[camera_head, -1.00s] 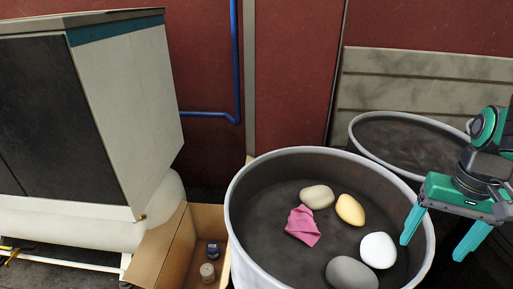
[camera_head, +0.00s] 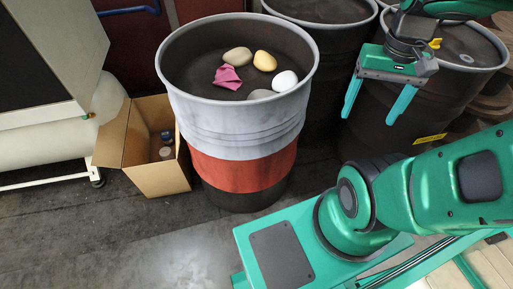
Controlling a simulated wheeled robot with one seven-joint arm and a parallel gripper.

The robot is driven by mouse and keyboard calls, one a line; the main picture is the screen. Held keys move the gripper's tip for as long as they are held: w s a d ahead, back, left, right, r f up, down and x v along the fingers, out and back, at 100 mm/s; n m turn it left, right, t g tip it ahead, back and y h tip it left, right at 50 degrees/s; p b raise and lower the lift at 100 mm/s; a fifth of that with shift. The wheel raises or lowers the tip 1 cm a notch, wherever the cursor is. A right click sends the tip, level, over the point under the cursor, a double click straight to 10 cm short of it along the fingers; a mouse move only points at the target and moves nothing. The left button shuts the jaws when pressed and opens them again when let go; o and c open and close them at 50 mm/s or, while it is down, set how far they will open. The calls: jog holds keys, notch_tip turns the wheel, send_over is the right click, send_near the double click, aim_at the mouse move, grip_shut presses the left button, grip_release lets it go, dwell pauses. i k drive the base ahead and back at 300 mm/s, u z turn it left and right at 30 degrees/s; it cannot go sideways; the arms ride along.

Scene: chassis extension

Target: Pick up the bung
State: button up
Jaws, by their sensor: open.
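My gripper (camera_head: 370,117) is open and empty, with its two teal fingers pointing down in front of the dark drums at the right. I cannot tell for sure which thing is the bung. A small round beige-grey piece (camera_head: 166,153) that could be a bung lies in the open cardboard box (camera_head: 160,180), beside a small dark blue piece (camera_head: 166,135). A small yellow piece (camera_head: 435,43) shows just right of my gripper's wrist; I cannot tell what it is. My gripper is well to the right of the box and apart from everything.
A white and red drum (camera_head: 240,130) stands between the box and my gripper, with several stones and a pink cloth (camera_head: 227,77) on its recessed top. Dark drums (camera_head: 325,70) stand behind. A cabinet (camera_head: 50,50) is at left. The floor (camera_head: 130,235) in front is clear.

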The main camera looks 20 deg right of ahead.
aim_at(434, 44)
jog(key=k, duration=0.25)
jog(key=i, duration=0.75)
jog(key=z, duration=1.65)
jog(key=k, duration=0.5)
jog(key=z, duration=0.35)
